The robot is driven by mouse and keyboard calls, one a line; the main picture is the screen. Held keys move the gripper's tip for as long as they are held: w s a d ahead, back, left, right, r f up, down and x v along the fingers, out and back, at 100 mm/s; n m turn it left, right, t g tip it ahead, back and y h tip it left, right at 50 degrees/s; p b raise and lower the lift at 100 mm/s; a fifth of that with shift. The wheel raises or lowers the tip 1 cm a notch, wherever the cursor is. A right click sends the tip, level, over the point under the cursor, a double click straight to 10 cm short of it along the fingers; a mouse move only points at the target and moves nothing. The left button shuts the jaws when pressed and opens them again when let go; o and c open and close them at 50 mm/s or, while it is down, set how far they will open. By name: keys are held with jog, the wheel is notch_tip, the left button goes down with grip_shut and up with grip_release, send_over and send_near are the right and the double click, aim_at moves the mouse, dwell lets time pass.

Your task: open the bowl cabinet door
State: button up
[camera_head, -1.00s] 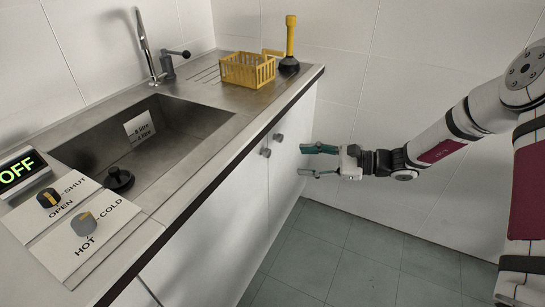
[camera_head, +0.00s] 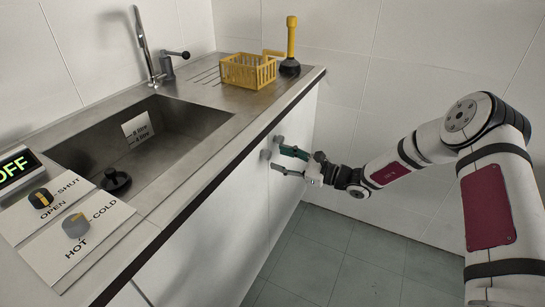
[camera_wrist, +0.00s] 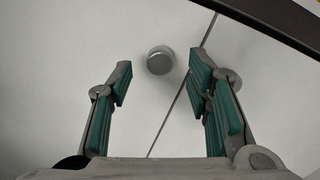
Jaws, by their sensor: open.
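White cabinet doors stand shut under the counter; none is marked as the bowl cabinet. The near door (camera_head: 220,222) and far door (camera_head: 284,198) meet at a seam, each with a round grey knob close to it. The near door's knob (camera_head: 265,154) is just left of my gripper (camera_head: 277,159); the far door's knob (camera_head: 278,138) is just above the fingers. My gripper is open, fingers pointing at the doors. In the wrist view, one knob (camera_wrist: 160,60) lies between and beyond the green-padded fingertips, left of the seam.
The counter's dark front edge (camera_head: 215,180) runs just above the knobs. On top are a sink (camera_head: 190,125), a yellow basket (camera_head: 248,72), a plunger (camera_head: 290,50) and control knobs (camera_head: 76,225). The tiled floor (camera_head: 345,265) is clear; a white wall stands behind the arm.

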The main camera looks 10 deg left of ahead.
aim_at(270, 155)
jog(key=shift+x, duration=1.95)
jog(key=shift+c, duration=0.5)
grip_shut()
